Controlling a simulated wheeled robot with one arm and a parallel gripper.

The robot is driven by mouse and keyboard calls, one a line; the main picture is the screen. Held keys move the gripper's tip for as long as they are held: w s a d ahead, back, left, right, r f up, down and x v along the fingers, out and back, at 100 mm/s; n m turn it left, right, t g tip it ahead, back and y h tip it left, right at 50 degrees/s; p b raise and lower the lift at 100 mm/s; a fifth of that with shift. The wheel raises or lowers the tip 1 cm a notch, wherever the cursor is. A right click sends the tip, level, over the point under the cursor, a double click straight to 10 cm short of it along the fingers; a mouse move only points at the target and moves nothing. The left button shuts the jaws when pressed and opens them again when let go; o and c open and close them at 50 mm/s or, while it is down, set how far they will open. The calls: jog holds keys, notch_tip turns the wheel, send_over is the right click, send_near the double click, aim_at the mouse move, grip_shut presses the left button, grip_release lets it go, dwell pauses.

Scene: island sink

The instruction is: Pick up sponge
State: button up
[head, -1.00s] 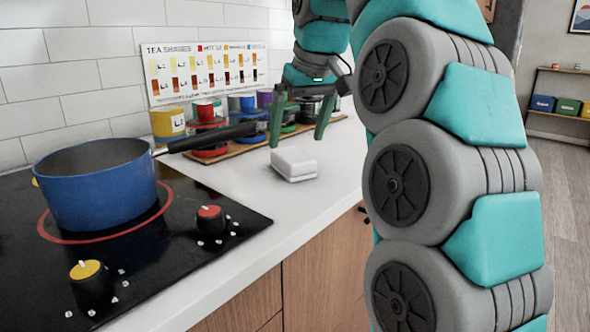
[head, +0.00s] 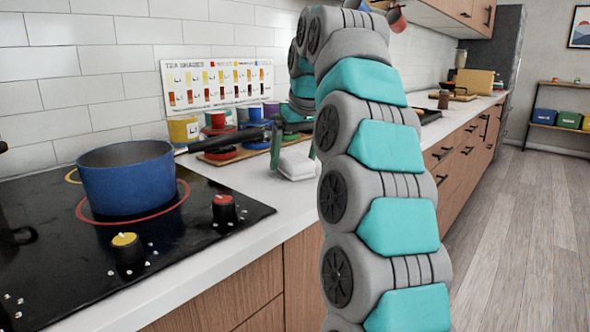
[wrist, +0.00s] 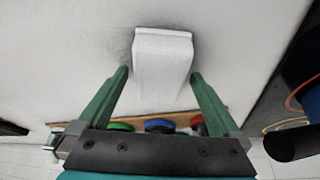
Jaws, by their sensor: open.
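The sponge is a white block (head: 296,164) lying on the white countertop just right of the cooktop. It also shows in the wrist view (wrist: 163,62), at the upper middle. My gripper (head: 294,158) is over it, with green fingers pointing down. In the wrist view my gripper (wrist: 159,75) is open, with one finger on each side of the sponge. Narrow gaps show between the fingers and the sponge's sides. In the head view my arm hides part of the gripper and the sponge's right edge.
A blue pot (head: 127,178) stands on the black cooktop (head: 185,232), its dark handle reaching towards my gripper. A wooden board (head: 217,160) with colored tins stands behind the sponge against the tiled wall. The countertop in front of the sponge (head: 262,207) is clear.

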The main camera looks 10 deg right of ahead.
jog(key=shift+w+f, duration=0.1)
jog(key=shift+f, duration=0.15)
jog(key=shift+f, duration=0.2)
dwell(0.3)
jog(key=shift+c, duration=0.4)
jog(key=c, duration=1.4)
jog(key=shift+o, duration=0.2)
jog(key=shift+r, duration=0.2)
